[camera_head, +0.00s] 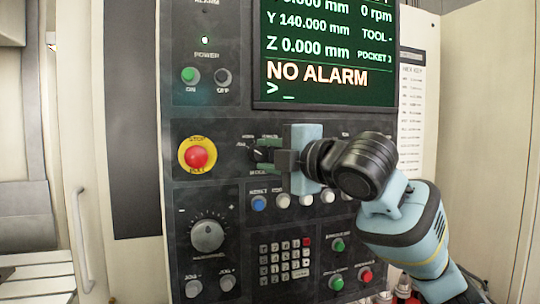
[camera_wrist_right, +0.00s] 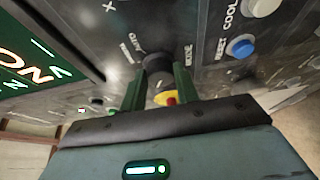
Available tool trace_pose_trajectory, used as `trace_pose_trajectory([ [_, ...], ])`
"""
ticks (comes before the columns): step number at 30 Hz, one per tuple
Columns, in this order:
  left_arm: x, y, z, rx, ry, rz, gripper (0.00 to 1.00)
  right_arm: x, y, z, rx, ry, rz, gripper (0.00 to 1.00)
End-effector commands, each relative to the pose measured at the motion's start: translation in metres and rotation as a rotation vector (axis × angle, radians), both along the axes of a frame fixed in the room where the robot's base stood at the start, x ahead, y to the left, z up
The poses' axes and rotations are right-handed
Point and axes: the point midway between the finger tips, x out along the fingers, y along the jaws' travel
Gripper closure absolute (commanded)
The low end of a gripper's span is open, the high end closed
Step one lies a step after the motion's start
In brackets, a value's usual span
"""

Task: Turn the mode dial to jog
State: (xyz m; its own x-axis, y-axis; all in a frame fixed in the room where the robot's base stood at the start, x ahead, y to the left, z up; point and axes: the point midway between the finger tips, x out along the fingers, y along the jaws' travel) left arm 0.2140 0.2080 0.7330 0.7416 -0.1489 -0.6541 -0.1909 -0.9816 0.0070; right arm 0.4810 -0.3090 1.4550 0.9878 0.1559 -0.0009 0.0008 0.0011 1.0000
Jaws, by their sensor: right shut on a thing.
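The mode dial (camera_head: 257,153) is a small dark knob on the black control panel, right of the emergency stop. My right gripper (camera_head: 264,155) reaches it from the right and is shut on it, with one green finger above and one below. In the right wrist view the black knob (camera_wrist_right: 158,64) sits between the tips of the two green fingers (camera_wrist_right: 158,82). Labels stand around the dial, but the fingers and gripper body cover part of them, and I cannot read which mode it points to. My left gripper is not in view.
The red emergency stop (camera_head: 197,157) is close left of the dial. A row of buttons, with a blue one (camera_head: 259,203), lies just below. A large feed knob (camera_head: 207,235) and keypad (camera_head: 284,262) are lower. The screen (camera_head: 325,60) above reads NO ALARM.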

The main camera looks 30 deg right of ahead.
Motion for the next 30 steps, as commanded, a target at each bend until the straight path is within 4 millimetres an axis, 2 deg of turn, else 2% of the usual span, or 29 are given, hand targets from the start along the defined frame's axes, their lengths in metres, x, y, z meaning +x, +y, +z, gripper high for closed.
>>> trace_pose_trajectory([
  [2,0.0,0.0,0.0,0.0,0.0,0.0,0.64,0.0,0.0,0.001,0.002,-0.004,0.0,0.92],
  [3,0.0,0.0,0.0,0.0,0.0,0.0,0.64,0.0,0.0,0.001,0.002,-0.004,0.0,0.68],
  [8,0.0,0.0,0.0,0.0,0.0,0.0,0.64,0.0,0.0,0.001,0.001,-0.003,0.0,0.47],
  [19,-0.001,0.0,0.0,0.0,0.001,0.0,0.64,-0.006,-0.001,0.0,0.0,-0.003,-0.001,0.47],
  [30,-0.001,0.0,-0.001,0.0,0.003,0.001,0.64,-0.059,-0.01,0.001,-0.001,-0.004,-0.002,0.47],
])
